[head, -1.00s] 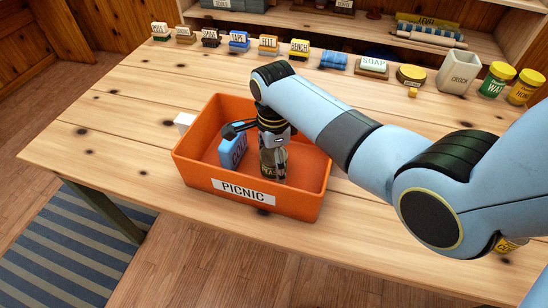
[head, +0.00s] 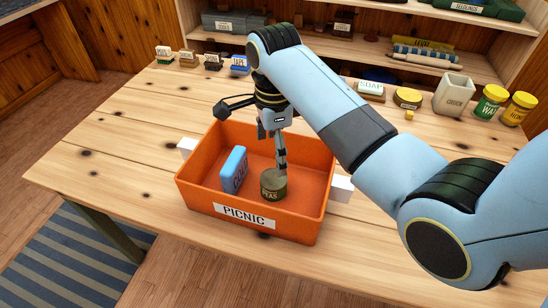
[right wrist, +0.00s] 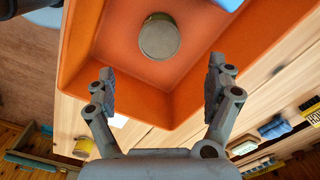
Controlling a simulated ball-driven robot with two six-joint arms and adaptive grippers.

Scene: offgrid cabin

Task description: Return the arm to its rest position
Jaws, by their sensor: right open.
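My right arm (head: 345,125) reaches in from the right of the head view. Its gripper (head: 272,150) is above the orange picnic bin (head: 195,192). In the right wrist view the gripper (right wrist: 160,88) has its two fingers spread wide with nothing between them. A dark green can (head: 273,187) with a partly readable label stands upright on the bin floor, below the fingers; its round top shows in the right wrist view (right wrist: 159,37). A blue box (head: 233,170) stands in the bin to the left of the can. My left gripper is not in view.
The bin stands on a wooden table (head: 110,135). Small labelled blocks (head: 240,66), a soap box (head: 370,90), a grey crock (head: 454,94) and two yellow-lidded jars (head: 491,102) line the back. Shelves rise behind. The table's left side is clear.

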